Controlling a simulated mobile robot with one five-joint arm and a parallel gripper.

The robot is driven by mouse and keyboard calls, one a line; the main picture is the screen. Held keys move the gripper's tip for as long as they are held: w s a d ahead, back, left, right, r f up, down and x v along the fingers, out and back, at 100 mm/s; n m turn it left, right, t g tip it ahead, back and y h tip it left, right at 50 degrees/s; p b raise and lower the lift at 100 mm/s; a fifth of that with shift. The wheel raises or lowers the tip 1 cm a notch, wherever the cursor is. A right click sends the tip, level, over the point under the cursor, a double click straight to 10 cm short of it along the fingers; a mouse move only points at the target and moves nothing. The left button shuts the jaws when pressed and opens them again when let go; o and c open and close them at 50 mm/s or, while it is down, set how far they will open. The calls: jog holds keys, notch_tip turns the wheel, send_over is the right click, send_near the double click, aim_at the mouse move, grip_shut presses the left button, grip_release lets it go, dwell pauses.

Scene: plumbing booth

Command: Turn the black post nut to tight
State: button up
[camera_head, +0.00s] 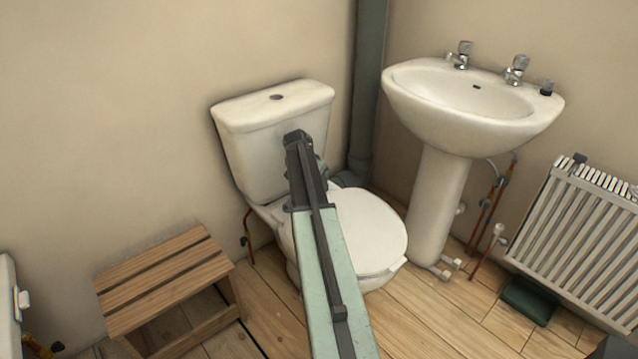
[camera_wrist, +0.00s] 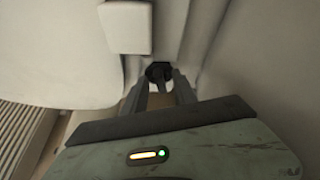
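In the wrist view, the black post nut (camera_wrist: 158,71) is a small dark round piece in a shadowed recess between pale surfaces. My gripper (camera_wrist: 160,82) points at it with two grey fingers spread apart, one on each side of the nut's near face. The fingertips are close to the nut; I cannot tell whether they touch it. In the head view, my arm reaches toward the white toilet (camera_head: 365,230) and its cistern (camera_head: 275,115).
A pale block (camera_wrist: 125,27) hangs just above the left finger in the wrist view. A wooden slatted stool (camera_head: 165,275) stands left of the toilet. A pedestal basin (camera_head: 470,100) and a radiator (camera_head: 575,225) are at the right. Wooden floor shows between them.

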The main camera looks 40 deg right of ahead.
jog(key=p+v, duration=0.7)
jog(key=shift+a+r, duration=0.15)
jog(key=shift+r, duration=0.2)
